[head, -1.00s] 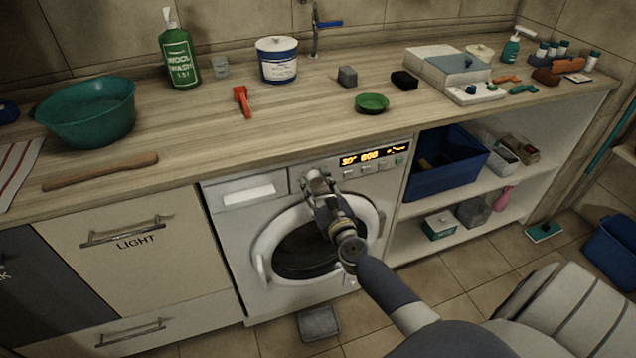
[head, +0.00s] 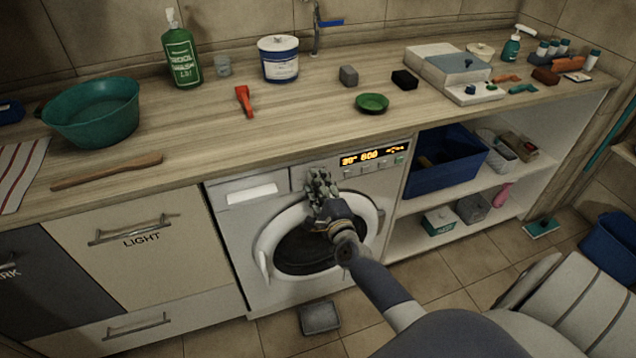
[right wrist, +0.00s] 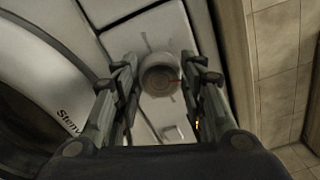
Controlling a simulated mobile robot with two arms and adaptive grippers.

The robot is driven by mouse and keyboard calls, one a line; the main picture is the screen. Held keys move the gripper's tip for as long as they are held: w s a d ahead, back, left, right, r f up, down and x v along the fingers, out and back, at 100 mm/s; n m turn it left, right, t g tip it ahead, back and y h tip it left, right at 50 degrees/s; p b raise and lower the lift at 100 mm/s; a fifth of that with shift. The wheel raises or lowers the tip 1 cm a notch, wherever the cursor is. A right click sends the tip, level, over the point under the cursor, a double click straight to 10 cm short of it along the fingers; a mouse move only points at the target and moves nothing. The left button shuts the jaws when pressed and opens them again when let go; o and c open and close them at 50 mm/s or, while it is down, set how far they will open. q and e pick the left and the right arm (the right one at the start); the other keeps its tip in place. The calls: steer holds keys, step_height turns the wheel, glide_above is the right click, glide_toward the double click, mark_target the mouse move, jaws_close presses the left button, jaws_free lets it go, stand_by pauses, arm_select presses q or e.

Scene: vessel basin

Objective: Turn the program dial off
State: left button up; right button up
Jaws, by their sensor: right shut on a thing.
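The white washing machine (head: 232,232) stands under the worktop, with its lit orange display (head: 372,156) on the front panel. My right gripper (head: 318,176) is at that panel, left of the display, and covers the program dial in the head view. In the right wrist view the round grey program dial (right wrist: 160,76) sits between the two fingers of my right gripper (right wrist: 165,70), which is shut on it. A small red mark shows at the dial's right side, and short marks ring it on the panel. My left gripper is not in view.
The round door (head: 300,258) lies just below my right gripper. A worktop (head: 215,150) with a green bowl (head: 95,115), bottle and tub runs above. Open shelves with a blue crate (head: 440,178) stand to the right. A grey tray (head: 320,318) lies on the floor.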

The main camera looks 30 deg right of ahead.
steer(key=shift+n+p, duration=0.4)
steer(key=shift+n, duration=1.6)
steer(key=o, duration=1)
steer(key=shift+f, duration=0.1)
steer(key=v, duration=1.2)
